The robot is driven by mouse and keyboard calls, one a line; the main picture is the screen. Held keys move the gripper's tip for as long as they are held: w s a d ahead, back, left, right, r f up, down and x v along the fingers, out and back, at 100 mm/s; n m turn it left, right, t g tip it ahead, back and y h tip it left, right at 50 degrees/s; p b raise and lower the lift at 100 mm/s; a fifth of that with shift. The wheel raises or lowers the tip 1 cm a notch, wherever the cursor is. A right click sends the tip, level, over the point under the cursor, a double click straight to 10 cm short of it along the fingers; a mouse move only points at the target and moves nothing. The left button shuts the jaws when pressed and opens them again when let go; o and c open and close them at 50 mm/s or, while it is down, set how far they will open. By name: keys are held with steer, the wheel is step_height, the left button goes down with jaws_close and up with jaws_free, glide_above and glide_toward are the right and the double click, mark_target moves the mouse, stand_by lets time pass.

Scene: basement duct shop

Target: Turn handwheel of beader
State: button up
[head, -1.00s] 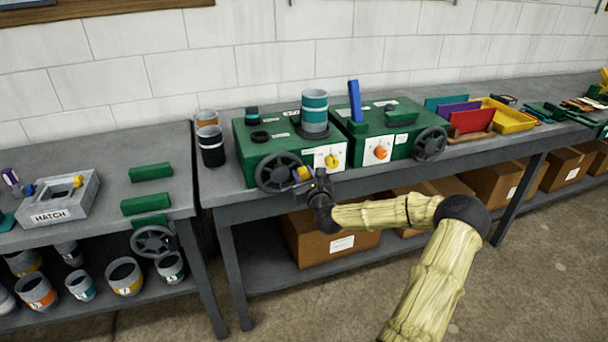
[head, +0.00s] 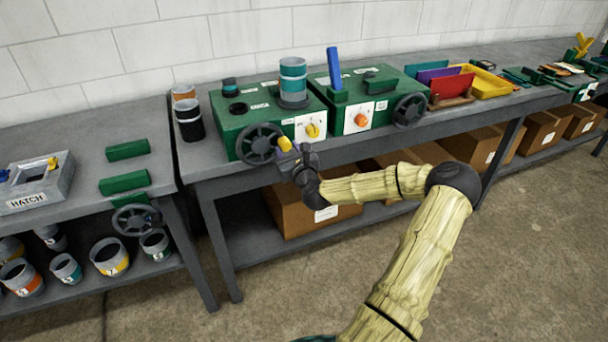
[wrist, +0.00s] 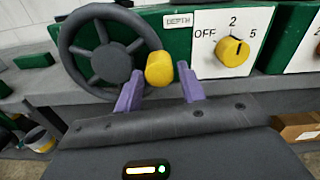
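The handwheel (head: 259,143) is dark grey with spokes and sits on the front of the left green machine (head: 236,128). A yellow knob (head: 284,145) stands out from the right side of its rim. In the wrist view the handwheel (wrist: 75,60) fills the upper left, with the yellow knob (wrist: 159,68) to its right. My gripper (wrist: 160,82) is open, its purple fingers on either side of the knob with gaps visible. The knob shows between the fingertips; I cannot tell how deep. In the head view my gripper (head: 288,152) is at the knob.
A yellow dial (head: 312,130) is right of the wheel; the wrist view shows "DEPTH" above. A second green machine (head: 340,112) with an orange dial and handwheel (head: 410,110) stands to the right. A grey workbench (head: 215,180) runs beneath. Floor in front is clear.

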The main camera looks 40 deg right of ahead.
steer(key=v, duration=1.4)
steer(key=shift+s+b, duration=0.3)
steer(key=shift+a, duration=0.1)
